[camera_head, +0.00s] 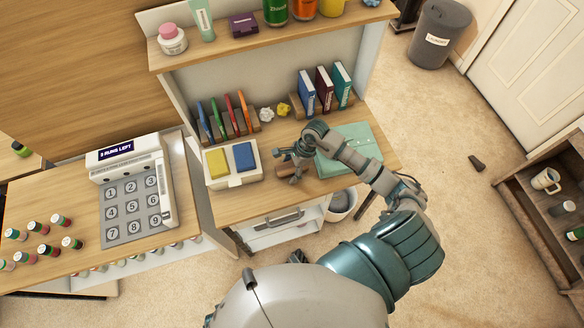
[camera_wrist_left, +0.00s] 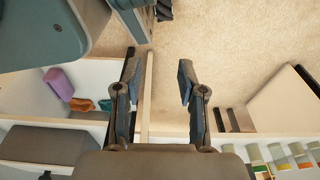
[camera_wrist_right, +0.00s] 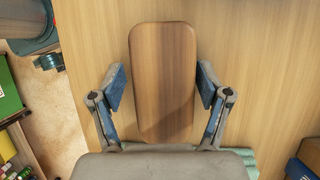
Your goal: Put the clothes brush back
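A wooden oblong block with rounded corners, apparently the clothes brush (camera_wrist_right: 163,70), lies on the desk in the right wrist view; no bristles show. In the head view it is mostly hidden under my right gripper (camera_head: 287,160). In the right wrist view, my right gripper (camera_wrist_right: 161,84) is open, with a finger on each side of the block and a gap to each. My left gripper (camera_wrist_left: 158,80) is open and empty in its wrist view, with carpet and shelf edges beyond it. It does not show clearly in the head view.
A teal folder (camera_head: 352,147) lies right of my right gripper. A white tray (camera_head: 236,180) with yellow and blue blocks stands to its left. Upright books (camera_head: 322,90) and crumpled paper (camera_head: 266,114) are behind. A keypad box (camera_head: 133,190) and a dark floor object (camera_head: 477,162) also show.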

